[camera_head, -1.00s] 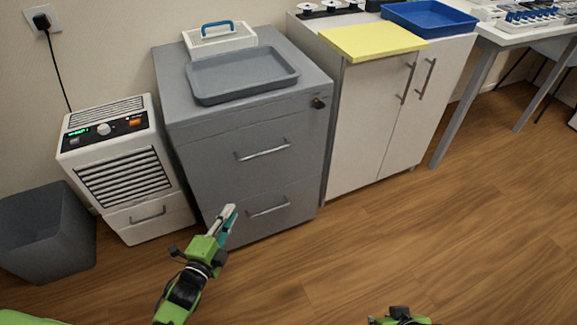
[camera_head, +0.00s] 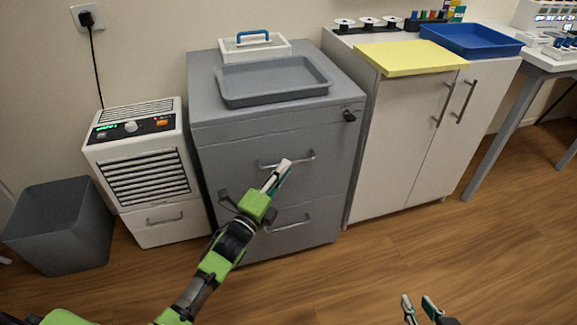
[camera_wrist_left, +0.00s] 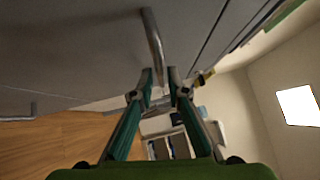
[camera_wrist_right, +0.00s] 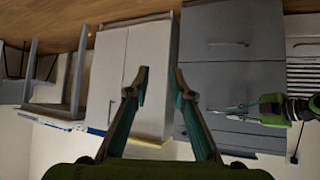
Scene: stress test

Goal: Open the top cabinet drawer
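The grey cabinet (camera_head: 225,130) has two drawer fronts in the head view. The top drawer (camera_head: 235,155) looks shut, flush with the cabinet body. Its metal bar handle (camera_head: 300,157) also shows in the left wrist view (camera_wrist_left: 153,38). My left gripper (camera_head: 285,165) is at this handle; the left wrist view shows the bar between its two fingertips (camera_wrist_left: 161,76), with a small gap visible, so it looks open. Whether a finger touches the bar is unclear. My right gripper (camera_head: 418,300) is open and empty, low over the floor, and shows in the right wrist view (camera_wrist_right: 161,85).
A lower drawer handle (camera_head: 290,224) is beneath. A grey tray (camera_head: 275,98) and white caddy (camera_head: 240,52) stand on top. A black knob or lock (camera_head: 349,115) sticks out at upper right. A white appliance (camera_head: 145,165) and white cabinet (camera_head: 400,150) flank it. The floor in front is clear.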

